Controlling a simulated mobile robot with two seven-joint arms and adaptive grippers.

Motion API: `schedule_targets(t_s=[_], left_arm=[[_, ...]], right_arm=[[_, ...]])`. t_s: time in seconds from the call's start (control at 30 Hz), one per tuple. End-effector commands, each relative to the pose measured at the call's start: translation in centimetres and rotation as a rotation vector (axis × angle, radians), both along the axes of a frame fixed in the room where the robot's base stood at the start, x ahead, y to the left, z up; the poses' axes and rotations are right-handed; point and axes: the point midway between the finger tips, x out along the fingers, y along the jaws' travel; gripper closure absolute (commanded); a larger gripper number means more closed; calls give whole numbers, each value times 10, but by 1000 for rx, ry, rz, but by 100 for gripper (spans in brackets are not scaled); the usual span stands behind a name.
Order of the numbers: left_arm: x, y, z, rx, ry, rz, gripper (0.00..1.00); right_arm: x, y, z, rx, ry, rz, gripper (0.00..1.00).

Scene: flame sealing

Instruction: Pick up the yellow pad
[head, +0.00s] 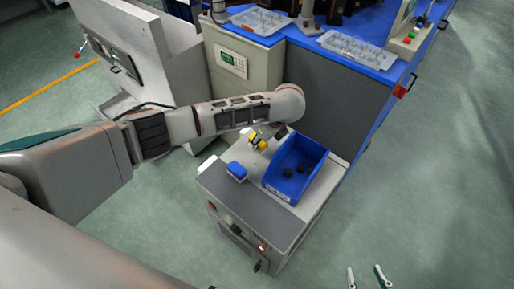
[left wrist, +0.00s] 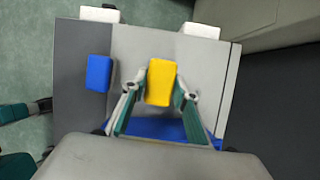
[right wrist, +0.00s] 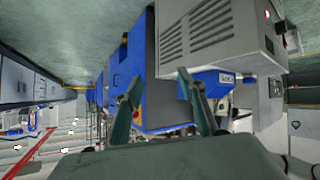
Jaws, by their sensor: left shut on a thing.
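The yellow pad (left wrist: 161,82) sits between the fingertips of my left gripper (left wrist: 161,92) in the left wrist view. The gripper is shut on it. In the head view the pad shows small beside the blue bin, over the top of the grey cabinet, partly hidden by my left arm. I cannot tell whether it touches the cabinet top. My right gripper (head: 366,275) is open and empty over the floor at the bottom right of the head view; its spread fingers also show in the right wrist view (right wrist: 158,88).
A blue pad (head: 237,171) lies on the grey cabinet (head: 240,195), left of the yellow pad. A blue bin (head: 315,180) with dark round pieces stands on its right side. Behind is a blue-topped workbench (head: 300,42) with clear trays. The floor at right is free.

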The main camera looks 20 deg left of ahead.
Motion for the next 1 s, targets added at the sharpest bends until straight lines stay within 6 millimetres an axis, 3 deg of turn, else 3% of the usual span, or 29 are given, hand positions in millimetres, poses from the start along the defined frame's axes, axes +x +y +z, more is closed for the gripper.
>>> schedule_targets(t_s=[0.03, 0.1, 0.4, 0.63, 1.0], left_arm=[[6, 0, 33, -1, -21, 0, 93], [5, -1, 55, -1, -20, 0, 93], [3, -1, 123, -2, -11, 0, 93], [1, 0, 144, -1, -4, 0, 93], [0, -1, 146, 0, 0, 0, 93]], right_arm=[[-5, -4, 1, -8, 12, -9, 60], [-6, -6, 3, -13, 15, -15, 60], [-13, -12, 9, -15, 33, -30, 60], [-13, -9, 16, -1, 33, -32, 60], [-13, -8, 16, 3, 34, -32, 60]])
